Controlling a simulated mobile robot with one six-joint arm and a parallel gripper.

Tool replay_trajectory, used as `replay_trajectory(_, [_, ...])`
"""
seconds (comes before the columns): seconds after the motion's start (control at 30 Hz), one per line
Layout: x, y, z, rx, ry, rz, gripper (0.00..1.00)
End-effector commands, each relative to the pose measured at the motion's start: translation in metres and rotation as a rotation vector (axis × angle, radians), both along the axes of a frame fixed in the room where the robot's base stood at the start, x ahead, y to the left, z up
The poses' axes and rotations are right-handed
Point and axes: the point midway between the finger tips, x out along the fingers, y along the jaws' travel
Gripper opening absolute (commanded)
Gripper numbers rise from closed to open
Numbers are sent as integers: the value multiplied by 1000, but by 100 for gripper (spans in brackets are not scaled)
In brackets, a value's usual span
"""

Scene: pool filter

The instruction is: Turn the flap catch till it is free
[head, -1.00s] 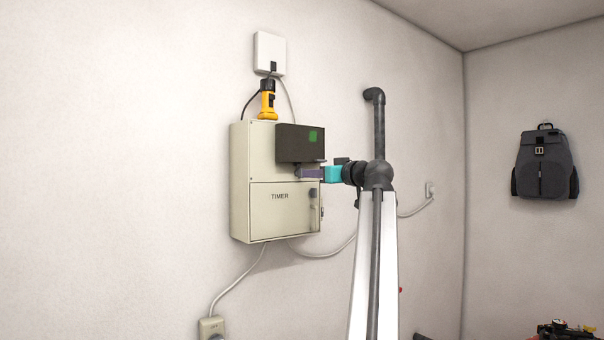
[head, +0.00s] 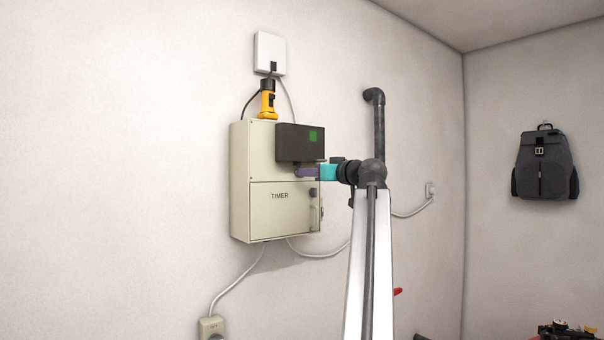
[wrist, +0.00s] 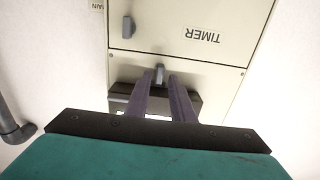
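In the head view my gripper (head: 298,172) reaches in from the right. Whether a finger touches the catch is unclear.
The closed TIMER door (head: 280,220) lies below, with its own grey knob (head: 313,192). A yellow torch (head: 268,100) stands on the cabinet under a white box (head: 270,53). A dark pipe (head: 379,125) runs up the wall to the right. A backpack (head: 545,165) hangs far right.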

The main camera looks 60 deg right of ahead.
Motion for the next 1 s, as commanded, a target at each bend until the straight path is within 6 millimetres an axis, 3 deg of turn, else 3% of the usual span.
replay_trajectory(0.77, [17, -7, 0, 1, 0, -1, 22])
replay_trajectory(0.9, [17, -7, 0, 0, 0, -1, 2])
replay_trajectory(1.0, [17, -7, 0, 0, 0, -1, 0])
